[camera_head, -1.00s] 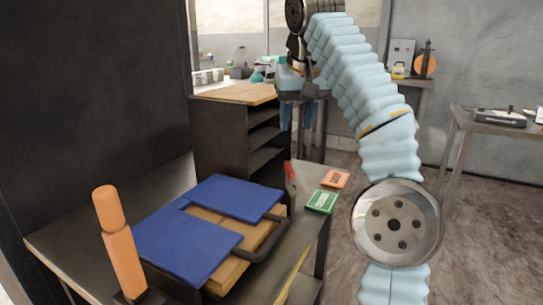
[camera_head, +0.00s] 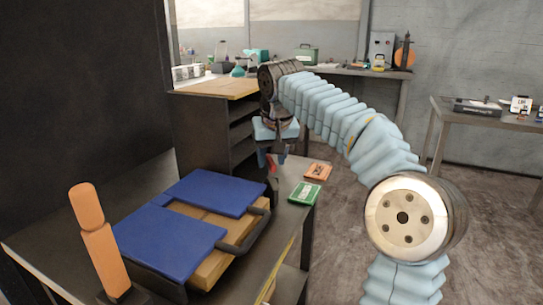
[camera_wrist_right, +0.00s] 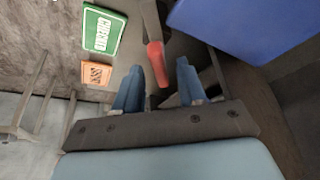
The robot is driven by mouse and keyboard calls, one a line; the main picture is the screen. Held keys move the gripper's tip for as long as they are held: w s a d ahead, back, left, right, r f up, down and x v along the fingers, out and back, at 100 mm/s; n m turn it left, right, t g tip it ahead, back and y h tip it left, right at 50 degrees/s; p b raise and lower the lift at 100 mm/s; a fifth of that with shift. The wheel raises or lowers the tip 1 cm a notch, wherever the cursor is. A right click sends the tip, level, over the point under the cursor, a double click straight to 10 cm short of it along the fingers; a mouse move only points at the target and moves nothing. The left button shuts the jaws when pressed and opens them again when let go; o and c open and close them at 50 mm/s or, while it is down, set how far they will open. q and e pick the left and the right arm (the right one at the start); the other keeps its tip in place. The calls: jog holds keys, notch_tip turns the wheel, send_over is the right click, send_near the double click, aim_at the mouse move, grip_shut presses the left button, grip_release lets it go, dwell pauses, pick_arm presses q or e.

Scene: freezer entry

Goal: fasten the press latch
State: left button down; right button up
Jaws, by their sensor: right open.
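A red-handled lever (camera_head: 271,170), which seems to be the latch, stands at the right edge of the dark bench, beside the blue-topped press (camera_head: 172,240). In the right wrist view the red handle (camera_wrist_right: 156,64) lies between the two blue fingers of my right gripper (camera_wrist_right: 158,88). In the head view my right gripper (camera_head: 271,158) points down at the handle. It is open; whether a finger touches the handle I cannot tell. The lever's lower part is partly hidden. My left gripper is not in view.
An orange upright handle (camera_head: 94,235) stands at the bench's near left. A green card (camera_head: 304,193) and an orange card (camera_head: 317,171) lie right of the lever. A dark wall (camera_head: 80,90) closes the left side. A wood-topped shelf unit (camera_head: 218,86) stands behind.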

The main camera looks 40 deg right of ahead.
jog(key=shift+c, duration=0.4)
grip_shut()
jog(key=shift+m, duration=0.3)
jog(key=m+g+h, duration=0.1)
jog(key=m, duration=0.2)
jog(key=shift+w+a, duration=0.1)
jog(key=shift+a, duration=0.1)
jog(key=shift+m+g+h, duration=0.5)
jog(key=shift+m, duration=1.4)
jog(key=shift+o, duration=0.4)
grip_release()
